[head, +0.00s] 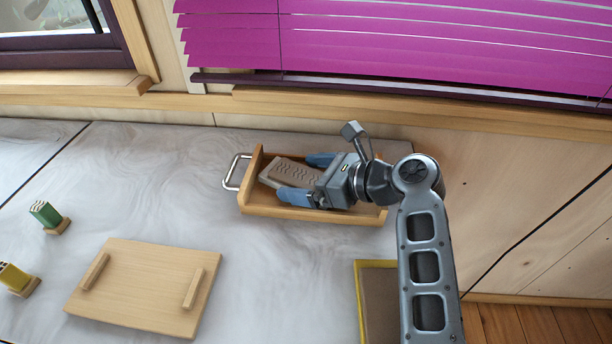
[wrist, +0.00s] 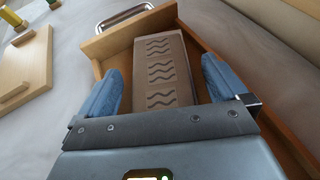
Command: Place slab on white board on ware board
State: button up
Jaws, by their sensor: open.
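A grey-brown slab (head: 291,172) with wavy dark grooves lies inside a shallow wooden tray (head: 335,216). It fills the middle of the wrist view (wrist: 164,92). I cannot make out a white board under the slab. My gripper (head: 306,179) is open, with its blue fingers on either side of the slab. In the wrist view a gap shows between the slab and each finger of my gripper (wrist: 161,76). A light wooden board with two raised cleats, seemingly the ware board (head: 145,287), lies empty at the lower left.
The tray has a metal handle (head: 235,172) on its left end. A green stamp-like block (head: 46,214) and a yellow one (head: 14,278) stand at the far left. A yellow-edged frame (head: 375,290) lies near my arm. The marbled counter between tray and board is clear.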

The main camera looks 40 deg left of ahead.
jog(key=b+v, duration=0.1)
jog(key=v, duration=1.1)
jog(key=shift+r, duration=0.1)
